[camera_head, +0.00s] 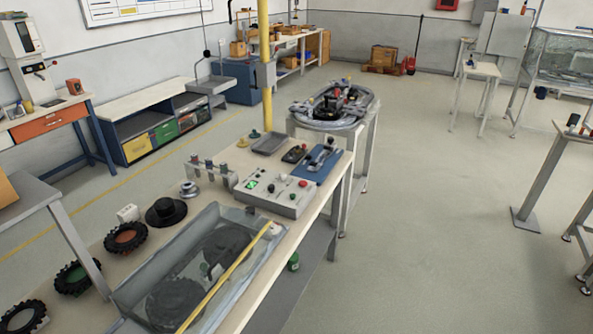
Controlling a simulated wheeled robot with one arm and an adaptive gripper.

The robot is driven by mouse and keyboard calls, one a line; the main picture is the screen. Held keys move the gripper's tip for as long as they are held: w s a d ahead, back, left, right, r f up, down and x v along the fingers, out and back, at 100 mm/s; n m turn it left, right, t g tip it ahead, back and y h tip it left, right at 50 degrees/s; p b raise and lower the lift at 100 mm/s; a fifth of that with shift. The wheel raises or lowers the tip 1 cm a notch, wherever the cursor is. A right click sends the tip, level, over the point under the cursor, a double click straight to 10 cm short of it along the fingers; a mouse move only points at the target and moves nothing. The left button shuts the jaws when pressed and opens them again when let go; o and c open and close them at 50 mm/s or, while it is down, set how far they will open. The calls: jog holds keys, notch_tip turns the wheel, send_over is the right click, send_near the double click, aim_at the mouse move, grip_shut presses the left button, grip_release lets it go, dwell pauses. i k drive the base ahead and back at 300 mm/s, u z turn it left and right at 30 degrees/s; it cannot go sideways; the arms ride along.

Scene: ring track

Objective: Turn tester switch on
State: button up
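A grey-white control box (274,193) sits on the long workbench, near its right edge and about the middle of the picture. It looks like the tester. My gripper is not in view, and nothing shows touching the box.
A ring track (335,105) stands behind.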

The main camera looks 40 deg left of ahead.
aim_at(272, 187)
jog(key=i, duration=1.4)
jog(key=u, duration=2.85)
jog(key=i, duration=1)
